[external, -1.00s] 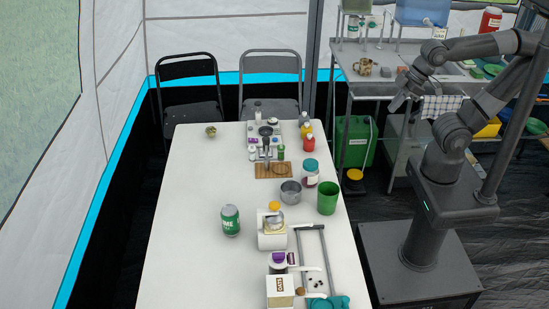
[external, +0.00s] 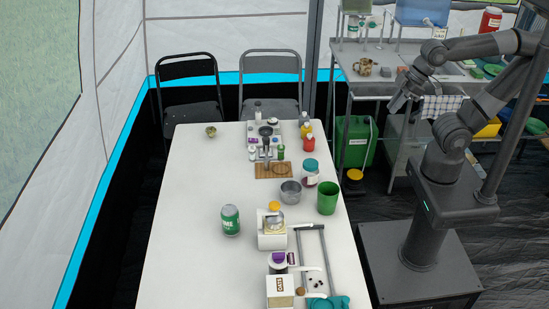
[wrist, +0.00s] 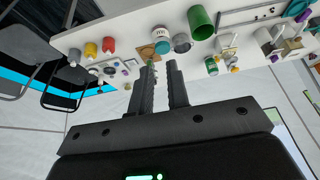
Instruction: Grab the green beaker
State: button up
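The green beaker (external: 327,198) stands upright near the right edge of the white table (external: 180,255), beside a grey metal cup. In the wrist view the beaker (wrist: 200,22) shows near the top, beyond my fingertips and a little to the right. My gripper (external: 398,101) is up at the right in the external view, off the table and well apart from the beaker. In the wrist view its two dark fingers (wrist: 160,64) stand apart with nothing between them, so it is open and empty.
Close to the beaker are the grey cup (external: 291,192), a teal-lidded jar (external: 310,172) and a white appliance (external: 272,232). A green can (external: 231,220) stands farther left. A metal side table (external: 400,75) is behind my arm. The table's left part is clear.

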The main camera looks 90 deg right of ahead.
jog(key=o, duration=1.6)
jog(key=shift+w, duration=0.1)
jog(key=n+y, duration=0.1)
jog(key=n, duration=0.1)
send_over(319, 204)
jog(key=s+d, duration=0.2)
jog(key=s, duration=0.5)
notch_tip(319, 204, down, 18)
jog(key=r, duration=0.1)
jog(key=shift+x, duration=5.6)
